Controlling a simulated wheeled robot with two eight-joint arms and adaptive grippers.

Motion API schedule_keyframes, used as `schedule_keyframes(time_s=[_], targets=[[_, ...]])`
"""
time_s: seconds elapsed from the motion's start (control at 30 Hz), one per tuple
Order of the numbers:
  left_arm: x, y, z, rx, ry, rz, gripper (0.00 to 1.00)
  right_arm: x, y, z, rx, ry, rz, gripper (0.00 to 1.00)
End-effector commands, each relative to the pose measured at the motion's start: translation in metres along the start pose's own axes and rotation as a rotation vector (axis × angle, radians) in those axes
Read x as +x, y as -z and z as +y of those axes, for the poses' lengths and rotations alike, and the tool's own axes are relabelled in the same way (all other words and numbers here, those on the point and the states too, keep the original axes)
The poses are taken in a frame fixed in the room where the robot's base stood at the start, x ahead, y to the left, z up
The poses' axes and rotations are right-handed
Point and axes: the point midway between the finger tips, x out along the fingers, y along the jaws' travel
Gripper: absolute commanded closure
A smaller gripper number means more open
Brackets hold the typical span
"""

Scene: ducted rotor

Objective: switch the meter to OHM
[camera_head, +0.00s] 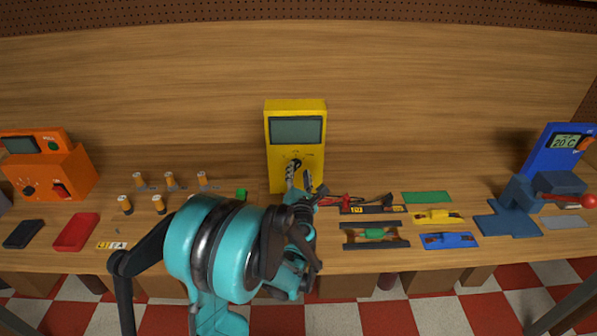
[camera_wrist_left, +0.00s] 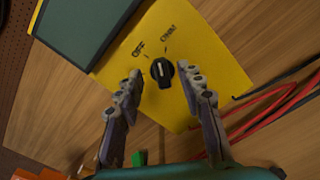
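The yellow meter (camera_head: 313,108) stands upright at the back middle of the bench with a dark grey screen. In the left wrist view its yellow face (camera_wrist_left: 217,60) carries a black round knob (camera_wrist_left: 162,72) with OFF and OHM labels. The knob's white mark looks directed toward the OFF side. My left gripper (camera_head: 299,180) is in front of the meter's lower face. In the left wrist view the fingers (camera_wrist_left: 160,82) are apart on either side of the knob, with visible gaps, and nothing is between them but the knob. My right gripper is not seen.
Red and black leads (camera_head: 350,199) lie right of the meter. Several orange-topped cylinders (camera_head: 170,180) stand left. An orange station (camera_head: 62,175) is far left.

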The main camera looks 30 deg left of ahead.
Motion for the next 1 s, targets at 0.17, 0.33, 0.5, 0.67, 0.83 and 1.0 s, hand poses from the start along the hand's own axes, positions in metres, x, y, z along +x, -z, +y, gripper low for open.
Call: schedule_keyframes(time_s=[0.17, 0.33, 0.5, 0.67, 0.83, 1.0], targets=[[0.023, 0.001, -0.001, 0.002, 0.001, -0.001, 0.62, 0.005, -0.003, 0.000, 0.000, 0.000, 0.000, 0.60], [0.030, 0.000, 0.000, 0.002, 0.001, -0.001, 0.62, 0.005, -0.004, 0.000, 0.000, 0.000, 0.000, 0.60], [0.030, -0.001, 0.000, 0.003, 0.001, -0.002, 0.62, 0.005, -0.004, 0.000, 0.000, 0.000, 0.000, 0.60], [0.030, -0.001, -0.001, 0.003, 0.002, -0.002, 0.96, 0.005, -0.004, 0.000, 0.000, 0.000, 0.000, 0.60], [0.030, -0.001, -0.001, 0.003, 0.002, -0.002, 1.00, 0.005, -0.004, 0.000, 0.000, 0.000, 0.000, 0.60], [0.030, 0.000, -0.003, 0.095, 0.002, -0.002, 1.00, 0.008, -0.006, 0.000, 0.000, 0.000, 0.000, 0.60]])
